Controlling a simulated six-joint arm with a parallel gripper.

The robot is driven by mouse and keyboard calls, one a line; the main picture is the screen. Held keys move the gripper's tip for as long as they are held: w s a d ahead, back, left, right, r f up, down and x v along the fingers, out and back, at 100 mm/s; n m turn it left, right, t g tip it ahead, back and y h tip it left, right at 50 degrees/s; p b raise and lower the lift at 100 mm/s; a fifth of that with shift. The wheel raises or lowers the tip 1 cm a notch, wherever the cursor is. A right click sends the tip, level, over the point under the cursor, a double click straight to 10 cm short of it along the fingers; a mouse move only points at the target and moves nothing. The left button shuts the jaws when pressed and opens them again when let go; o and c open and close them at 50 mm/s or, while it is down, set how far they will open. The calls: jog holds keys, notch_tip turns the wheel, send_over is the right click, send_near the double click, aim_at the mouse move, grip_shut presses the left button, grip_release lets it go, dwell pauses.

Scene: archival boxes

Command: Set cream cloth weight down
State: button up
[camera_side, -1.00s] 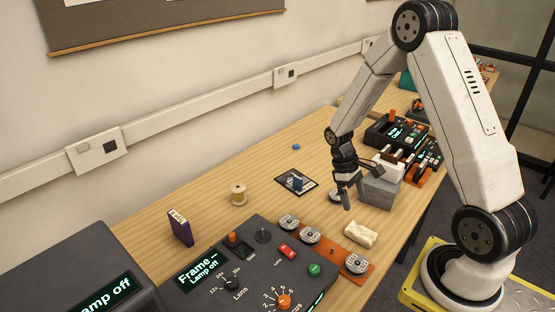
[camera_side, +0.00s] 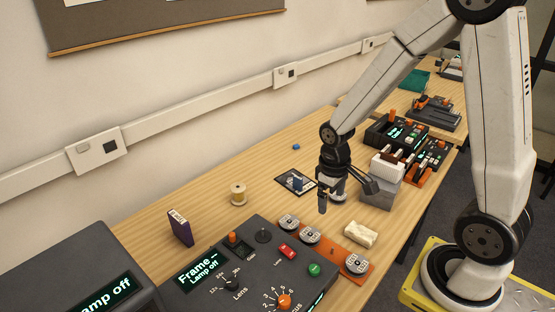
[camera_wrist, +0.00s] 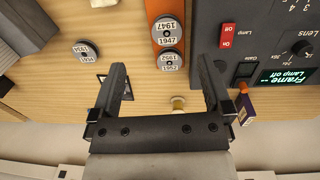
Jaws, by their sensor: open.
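The cream cloth weight (camera_side: 361,234) lies on the wooden table beside the orange strip, in front of the grey box. My gripper (camera_side: 345,196) is open and empty above the table, behind the cloth weight and apart from it.
A labelled round disc (camera_wrist: 87,50) lies on the table. The control panel (camera_side: 265,232), orange strip (camera_side: 332,250), spool (camera_side: 238,193) and purple box (camera_side: 181,227) are nearby.

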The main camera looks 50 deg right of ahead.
jog(key=s+a+r+t, duration=0.2)
jog(key=a+r, duration=0.1)
jog(key=a, duration=0.3)
jog(key=shift+s+a+t+y, duration=0.2)
jog(key=shift+t+y, duration=0.1)
jog(key=shift+t, duration=0.1)
dwell(0.8)
